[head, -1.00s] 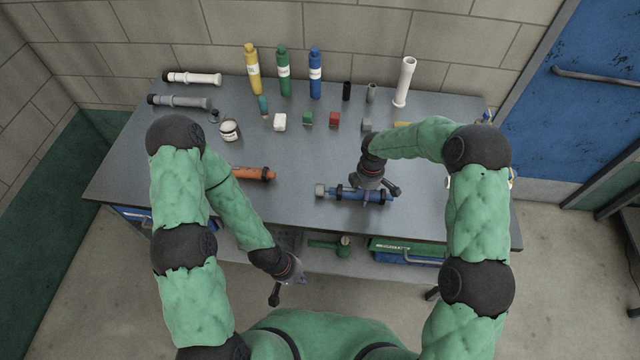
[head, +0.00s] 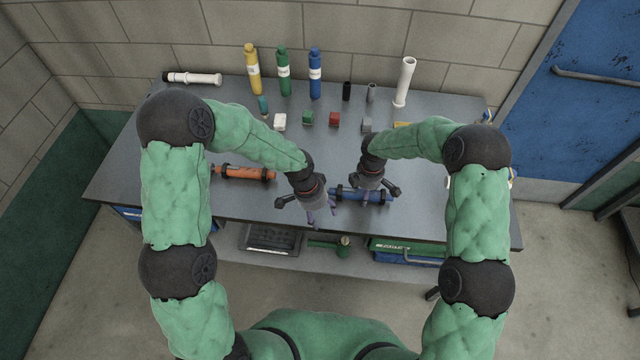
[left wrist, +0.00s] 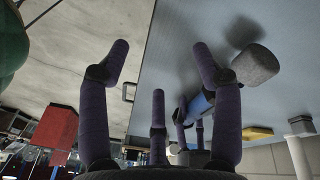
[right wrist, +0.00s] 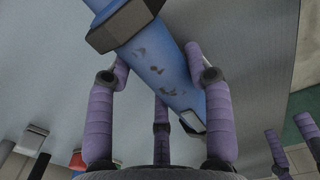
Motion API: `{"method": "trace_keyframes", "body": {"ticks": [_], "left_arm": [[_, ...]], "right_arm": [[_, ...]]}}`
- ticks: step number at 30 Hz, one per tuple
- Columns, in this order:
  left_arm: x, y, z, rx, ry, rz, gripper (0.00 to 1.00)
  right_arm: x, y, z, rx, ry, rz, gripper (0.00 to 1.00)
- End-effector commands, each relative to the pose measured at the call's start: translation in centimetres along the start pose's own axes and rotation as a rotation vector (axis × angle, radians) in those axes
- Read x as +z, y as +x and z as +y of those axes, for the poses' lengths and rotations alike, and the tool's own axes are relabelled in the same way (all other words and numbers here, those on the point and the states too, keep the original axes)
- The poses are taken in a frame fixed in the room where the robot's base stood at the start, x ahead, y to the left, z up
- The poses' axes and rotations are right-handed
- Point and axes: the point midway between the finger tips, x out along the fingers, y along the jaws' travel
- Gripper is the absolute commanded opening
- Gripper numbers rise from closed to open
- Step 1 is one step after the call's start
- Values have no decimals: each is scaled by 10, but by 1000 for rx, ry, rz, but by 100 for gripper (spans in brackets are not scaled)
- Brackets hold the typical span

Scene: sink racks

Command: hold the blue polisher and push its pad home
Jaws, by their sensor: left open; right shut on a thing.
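The blue polisher (head: 344,193) lies on the grey table near its front edge, and its blue body fills the top of the right wrist view (right wrist: 155,52). My right gripper (head: 374,196) is shut on the polisher's body from above. The grey round pad (left wrist: 254,66) shows at the end of the blue body in the left wrist view. In the head view my left gripper hides the pad. My left gripper (head: 318,214) is open and empty, just left of the polisher's pad end. In the left wrist view the pad is outside its spread fingers, to the right.
An orange tool (head: 245,173) lies left of my left gripper. Yellow, green and blue bottles (head: 316,74), small blocks and a white upright tube (head: 405,82) stand toward the back. Table top (head: 330,150) between is clear. Cases (head: 405,250) sit below the front edge.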

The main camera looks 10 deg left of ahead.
Motion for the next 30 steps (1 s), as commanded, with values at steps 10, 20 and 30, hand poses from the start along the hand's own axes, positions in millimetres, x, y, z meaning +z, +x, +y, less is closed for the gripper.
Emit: {"method": "trace_keyframes", "body": {"ticks": [10, 20, 30], "left_arm": [[-58, -49, -57, -96, 585, -156, 65], [-70, -63, -74, -116, 745, -223, 65], [-64, -26, -80, -115, 742, -222, 65]], "right_arm": [[0, 0, 1, 2, 1, 0, 23], [0, 0, 1, 3, 1, 1, 23], [0, 0, 1, 3, 1, 1, 23]]}}
